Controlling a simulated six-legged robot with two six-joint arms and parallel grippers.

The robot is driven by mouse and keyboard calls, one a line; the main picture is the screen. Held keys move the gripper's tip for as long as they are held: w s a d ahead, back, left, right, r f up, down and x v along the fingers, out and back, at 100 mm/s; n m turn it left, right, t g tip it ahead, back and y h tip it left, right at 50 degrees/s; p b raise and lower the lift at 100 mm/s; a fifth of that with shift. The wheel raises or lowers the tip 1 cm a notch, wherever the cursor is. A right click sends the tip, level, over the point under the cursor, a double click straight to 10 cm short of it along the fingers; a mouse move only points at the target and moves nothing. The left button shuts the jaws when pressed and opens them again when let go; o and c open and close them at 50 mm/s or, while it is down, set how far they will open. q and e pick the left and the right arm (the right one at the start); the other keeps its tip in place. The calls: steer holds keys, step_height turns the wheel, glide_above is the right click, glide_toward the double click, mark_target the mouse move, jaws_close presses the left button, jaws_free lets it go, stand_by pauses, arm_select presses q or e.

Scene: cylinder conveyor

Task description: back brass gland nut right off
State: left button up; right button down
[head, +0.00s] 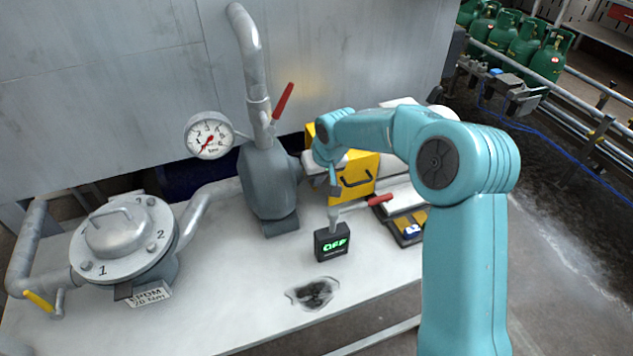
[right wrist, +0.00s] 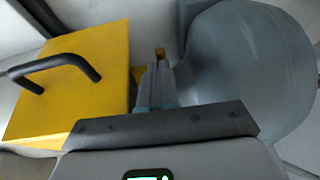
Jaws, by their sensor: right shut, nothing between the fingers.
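A small brass-coloured piece (right wrist: 160,52), possibly the gland nut, shows just beyond my fingertips in the right wrist view. More brass shows beside the fingers, partly hidden by them. I cannot tell whether the fingers touch it. The grey valve or pump body (head: 268,185) stands left of my right gripper (head: 333,188) in the head view; its rounded side (right wrist: 245,65) fills the right of the wrist view. The right gripper (right wrist: 160,75) is shut and empty. The brass piece is not clear in the head view. My left gripper is not in view.
A yellow box (head: 352,172) with a black handle stands close by the gripper. A gauge (head: 209,136) and bolted flange (head: 122,233) stand left. The front bench is mostly clear.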

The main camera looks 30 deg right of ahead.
steer(key=shift+f, duration=0.15)
steer(key=shift+r, duration=0.2)
steer(key=p+v, duration=0.1)
steer(key=v, duration=1.2)
steer(key=shift+s+d, duration=0.2)
steer(key=shift+s, duration=0.05)
steer(key=shift+r, duration=0.1)
